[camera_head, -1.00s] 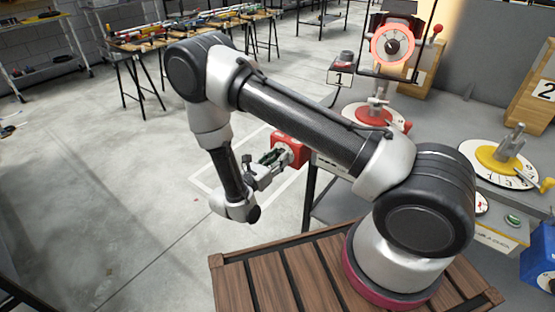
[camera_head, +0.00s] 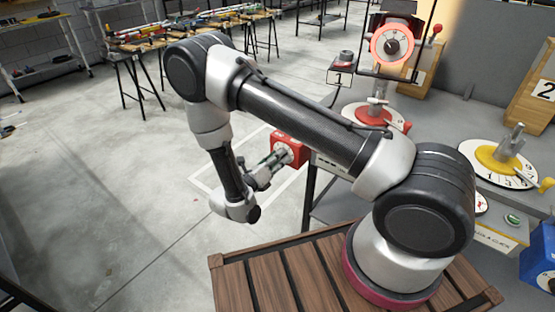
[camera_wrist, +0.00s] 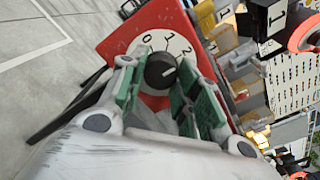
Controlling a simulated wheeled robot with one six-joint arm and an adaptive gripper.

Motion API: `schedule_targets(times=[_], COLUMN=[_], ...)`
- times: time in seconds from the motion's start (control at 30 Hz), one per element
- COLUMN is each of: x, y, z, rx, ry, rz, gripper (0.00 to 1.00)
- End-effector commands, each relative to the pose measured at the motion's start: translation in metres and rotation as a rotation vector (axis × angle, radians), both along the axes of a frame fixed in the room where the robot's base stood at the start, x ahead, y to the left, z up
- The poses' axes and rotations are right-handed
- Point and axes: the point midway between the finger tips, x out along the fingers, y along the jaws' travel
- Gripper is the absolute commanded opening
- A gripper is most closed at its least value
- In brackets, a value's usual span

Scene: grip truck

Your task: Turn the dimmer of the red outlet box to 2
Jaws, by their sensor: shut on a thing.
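My gripper (camera_head: 278,157) is at the front of the box. In the wrist view, my gripper (camera_wrist: 156,72) has its green-padded fingers on either side of the knob, shut on it. A light mark on the knob points to the right, roughly towards the 2 side; its exact reading is unclear.
The bench (camera_head: 345,186) behind my arm holds a red-based dial (camera_head: 362,113), a yellow dial (camera_head: 497,160) and a lit red round gauge (camera_head: 391,46). A blue box (camera_head: 540,268) is at the right edge. Floor to the left is open.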

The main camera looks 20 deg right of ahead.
Motion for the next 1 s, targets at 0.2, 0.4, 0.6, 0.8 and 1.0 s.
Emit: schedule_targets(times=[0.2, 0.4, 0.6, 0.8, 1.0], x=[0.0, 0.001, 0.0, 0.0, -0.009], y=[0.001, 0.001, 0.001, 0.0, 0.015], z=[0.0, 0.0, 0.0, 0.0, 0.0], rx=[-0.004, -0.003, -0.003, -0.003, -0.003], ry=[0.006, 0.006, 0.005, 0.005, 0.005], rz=[0.002, 0.003, 0.002, 0.001, 0.005], gripper=[0.08, 0.08, 0.54, 0.54, 0.54])
